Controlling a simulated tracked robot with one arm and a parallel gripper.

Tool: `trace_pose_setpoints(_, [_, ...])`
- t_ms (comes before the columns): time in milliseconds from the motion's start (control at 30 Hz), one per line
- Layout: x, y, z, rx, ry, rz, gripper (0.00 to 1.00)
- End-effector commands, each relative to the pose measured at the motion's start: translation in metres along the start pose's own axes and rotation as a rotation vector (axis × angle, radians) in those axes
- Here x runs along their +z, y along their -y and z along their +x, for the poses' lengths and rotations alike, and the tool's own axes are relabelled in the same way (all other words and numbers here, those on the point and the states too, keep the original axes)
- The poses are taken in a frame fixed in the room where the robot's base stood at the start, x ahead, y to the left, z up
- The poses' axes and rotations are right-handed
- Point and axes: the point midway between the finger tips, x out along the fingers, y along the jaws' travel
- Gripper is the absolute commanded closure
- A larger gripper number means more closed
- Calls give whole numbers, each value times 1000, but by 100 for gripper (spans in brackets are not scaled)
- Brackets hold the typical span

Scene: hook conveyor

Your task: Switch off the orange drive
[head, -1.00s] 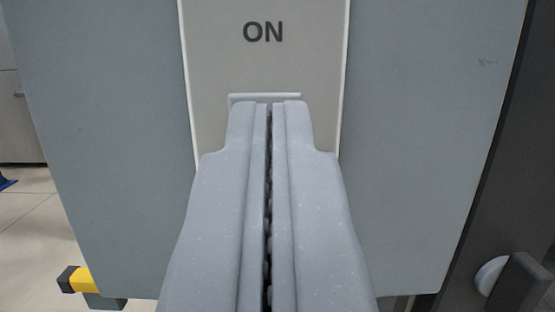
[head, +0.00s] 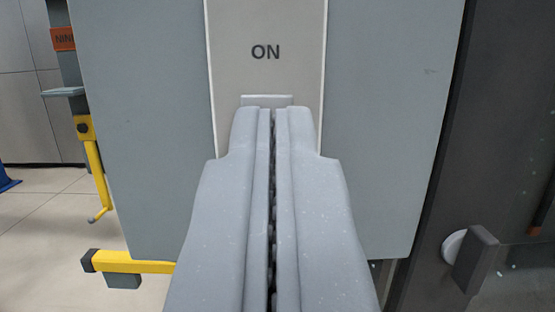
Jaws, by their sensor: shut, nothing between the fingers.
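A grey panel (head: 385,130) fills the middle of the view, with a pale upright plate (head: 230,75) on it marked "ON" (head: 265,52). A light switch piece (head: 267,100) shows its top edge just below the lettering. My gripper (head: 272,112) is shut and empty, its fingertips in front of that piece and hiding most of it. I cannot tell whether the tips touch it. No orange drive body is recognisable; the lower plate is hidden behind my fingers.
A dark cabinet with a handle (head: 475,258) is at the right. Open floor (head: 45,225) shows at left.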

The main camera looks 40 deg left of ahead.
Motion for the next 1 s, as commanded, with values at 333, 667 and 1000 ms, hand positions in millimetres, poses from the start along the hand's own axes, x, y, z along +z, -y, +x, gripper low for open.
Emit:
trace_pose_setpoints(333, [23, 0, -44, 0, 1, -1, 100])
trace_pose_setpoints(667, [26, 0, -53, 0, 0, -1, 100])
trace_pose_setpoints(1000, [26, 0, -52, 0, 0, -1, 100])
